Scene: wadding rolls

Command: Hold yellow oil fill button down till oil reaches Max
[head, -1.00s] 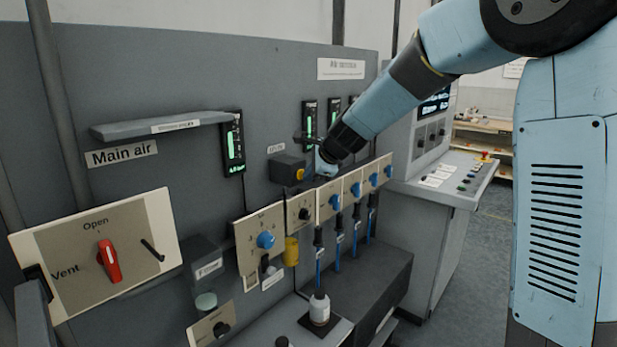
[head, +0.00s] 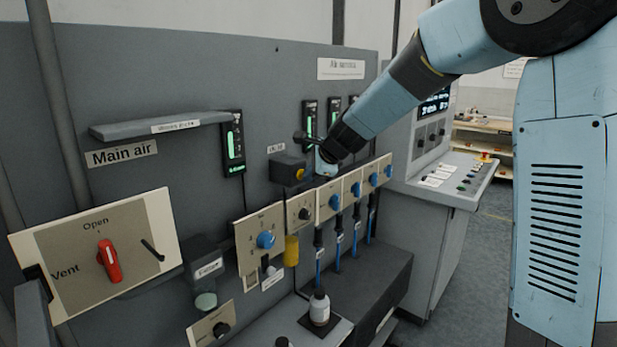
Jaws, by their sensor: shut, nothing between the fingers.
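A yellow button (head: 300,174) sits on the front of a small dark box (head: 285,170) on the grey panel. Lit green gauges stand on the panel, one to the left (head: 233,143) and one behind my gripper (head: 309,122). Their lettering is too small to read, so I cannot tell which shows oil or where Max lies.
A shelf ledge (head: 160,125) juts out above the Main air label. A red Open/Vent handle (head: 109,261) is at the left. Plates with blue knobs (head: 265,240) run below the box. A bottle (head: 320,307) stands below. A control desk (head: 450,180) is at the right.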

